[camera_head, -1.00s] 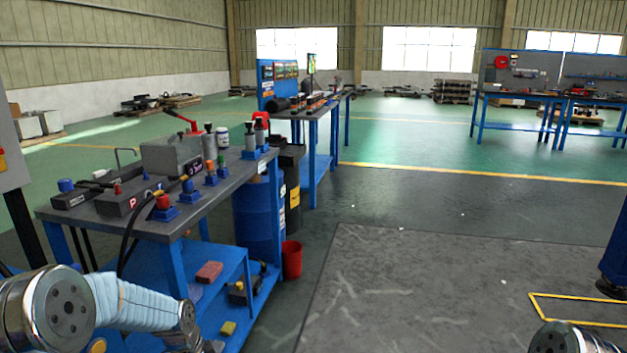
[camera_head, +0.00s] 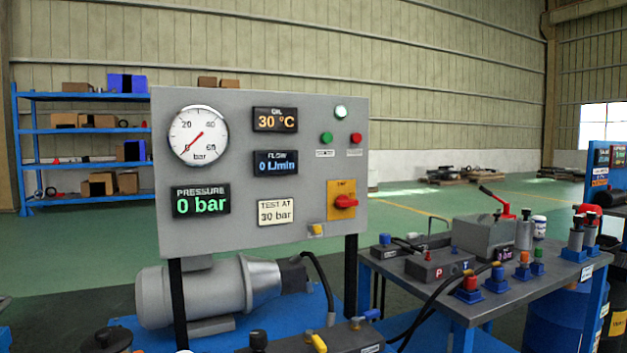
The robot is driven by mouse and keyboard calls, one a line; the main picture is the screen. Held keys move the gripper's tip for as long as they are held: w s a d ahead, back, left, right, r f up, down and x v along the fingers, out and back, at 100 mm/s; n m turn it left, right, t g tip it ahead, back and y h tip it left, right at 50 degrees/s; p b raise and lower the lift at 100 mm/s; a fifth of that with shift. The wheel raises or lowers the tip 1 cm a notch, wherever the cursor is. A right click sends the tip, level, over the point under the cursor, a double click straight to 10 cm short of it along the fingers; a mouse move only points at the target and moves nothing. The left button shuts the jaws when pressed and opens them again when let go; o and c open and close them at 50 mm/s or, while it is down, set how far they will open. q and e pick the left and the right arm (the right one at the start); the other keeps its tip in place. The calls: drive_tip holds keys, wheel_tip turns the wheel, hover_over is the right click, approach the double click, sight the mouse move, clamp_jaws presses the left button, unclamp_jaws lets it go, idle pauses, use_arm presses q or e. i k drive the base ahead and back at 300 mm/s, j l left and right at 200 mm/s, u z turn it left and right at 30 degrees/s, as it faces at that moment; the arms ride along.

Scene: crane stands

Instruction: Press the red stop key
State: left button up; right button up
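A grey control panel (camera_head: 258,222) on two dark posts stands left of centre. A small round red key (camera_head: 356,138) sits at its upper right, above a white label too small to read. Nothing covers the red key. Neither of my grippers is in view.
The panel has a pressure gauge (camera_head: 198,135) with displays reading 0 bar, 30 °C and 0 L/min. Below is a grey motor (camera_head: 200,296) on a blue base. A workbench (camera_head: 492,308) with valves and a hose stands at right. Blue shelving (camera_head: 80,130) is behind left.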

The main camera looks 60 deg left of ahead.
sight(355, 137)
drive_tip(key=u, duration=2.25)
